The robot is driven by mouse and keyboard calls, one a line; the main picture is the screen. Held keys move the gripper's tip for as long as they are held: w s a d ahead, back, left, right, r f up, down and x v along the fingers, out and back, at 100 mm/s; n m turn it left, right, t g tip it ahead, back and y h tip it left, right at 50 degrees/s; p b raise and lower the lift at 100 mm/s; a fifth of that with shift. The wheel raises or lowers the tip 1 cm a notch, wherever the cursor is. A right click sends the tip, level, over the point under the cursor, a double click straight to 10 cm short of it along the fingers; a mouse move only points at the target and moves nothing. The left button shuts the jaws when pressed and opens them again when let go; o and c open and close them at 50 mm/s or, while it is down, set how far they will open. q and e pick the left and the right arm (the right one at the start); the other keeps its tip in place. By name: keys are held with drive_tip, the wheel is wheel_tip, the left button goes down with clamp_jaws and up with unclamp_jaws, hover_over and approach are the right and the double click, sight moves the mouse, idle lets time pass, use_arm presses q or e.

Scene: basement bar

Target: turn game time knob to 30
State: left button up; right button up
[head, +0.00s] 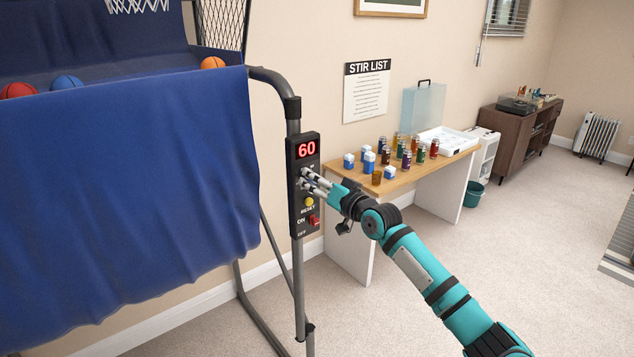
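The black control panel (295,225) is mounted on the grey post of the arcade basketball frame. Its red display (306,149) reads 60. Below the display, the tips of my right gripper (304,179) are at the panel where a knob would sit. The fingers cover that spot, so the knob and its pointer cannot be made out. Whether the fingers are closed on it cannot be told. Below are a yellow reset button (309,202) and a red on/off switch (314,220). My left gripper is out of view.
A blue cloth (130,190) hangs from the frame at left, with balls above it. Carpet (540,250) is clear at right.

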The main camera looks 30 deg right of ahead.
clamp_jaws()
drive_tip(key=shift+n, duration=0.4)
drive_tip(key=shift+a+n+b, duration=0.15)
drive_tip(key=shift+n+b, duration=0.75)
drive_tip(key=shift+n, duration=4.6)
drive_tip(key=shift+o, duration=1.3)
unclamp_jaws()
